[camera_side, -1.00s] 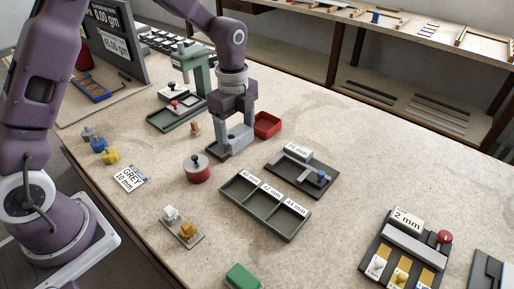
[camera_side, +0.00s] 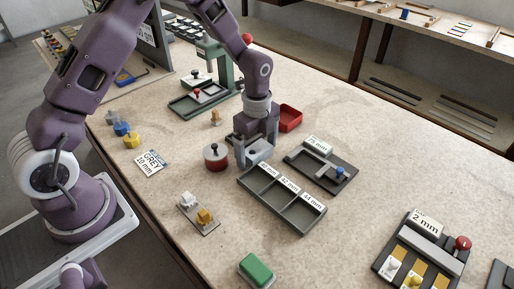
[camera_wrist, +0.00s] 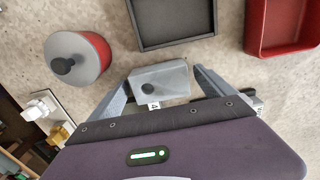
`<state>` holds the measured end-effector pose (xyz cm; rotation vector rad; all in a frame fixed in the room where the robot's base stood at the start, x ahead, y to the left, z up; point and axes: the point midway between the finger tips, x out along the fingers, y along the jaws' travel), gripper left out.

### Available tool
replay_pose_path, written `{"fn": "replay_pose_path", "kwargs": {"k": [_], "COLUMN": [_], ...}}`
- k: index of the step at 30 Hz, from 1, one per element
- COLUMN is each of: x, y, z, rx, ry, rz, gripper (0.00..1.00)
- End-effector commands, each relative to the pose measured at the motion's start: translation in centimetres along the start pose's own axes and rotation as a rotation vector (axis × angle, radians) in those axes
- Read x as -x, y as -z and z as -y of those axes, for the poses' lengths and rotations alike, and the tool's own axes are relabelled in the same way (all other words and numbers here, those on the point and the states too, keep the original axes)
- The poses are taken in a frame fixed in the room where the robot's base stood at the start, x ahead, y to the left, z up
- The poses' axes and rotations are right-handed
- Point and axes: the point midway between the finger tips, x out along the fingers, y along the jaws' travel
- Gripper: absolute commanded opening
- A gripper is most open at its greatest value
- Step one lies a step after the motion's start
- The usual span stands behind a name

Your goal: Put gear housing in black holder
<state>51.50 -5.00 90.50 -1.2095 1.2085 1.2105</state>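My gripper (camera_side: 258,158) is low over the table, just behind the labelled three-compartment tray (camera_side: 296,229). The wrist view shows a pale grey block with a dark round knob (camera_wrist: 172,77), probably the gear housing, between my gripper's fingertips (camera_wrist: 162,75). Both fingertips appear to touch its sides. A white label showing "4" peeks out below it. The block is mostly hidden by the fingers in the side view. A dark square tray (camera_wrist: 178,43) lies apart from it, empty where visible. A dark fixture with a blue knob (camera_side: 345,187) sits right of my gripper; I cannot tell which thing is the black holder.
A red pot with a grey lid (camera_side: 215,160) stands close left of my gripper. A red bin (camera_side: 291,118) is behind it. A green press (camera_side: 222,75) stands farther back. A green block (camera_side: 257,270) lies in front.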

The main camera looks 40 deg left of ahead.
Motion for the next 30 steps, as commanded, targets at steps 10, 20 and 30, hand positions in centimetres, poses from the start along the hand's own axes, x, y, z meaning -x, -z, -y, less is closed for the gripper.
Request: {"fn": "replay_pose_path", "kwargs": {"k": [10, 20, 30], "x": [1.8, 10.3, 12.6], "y": [0.0, 0.0, 0.0], "z": [0.1, 0.1, -0.1], "rx": [0.001, 0.001, 0.007], "ry": [0.005, 0.004, 0.002], "rz": [-0.001, -0.001, 0.0], "gripper": [0.93, 0.93, 0.93]}}
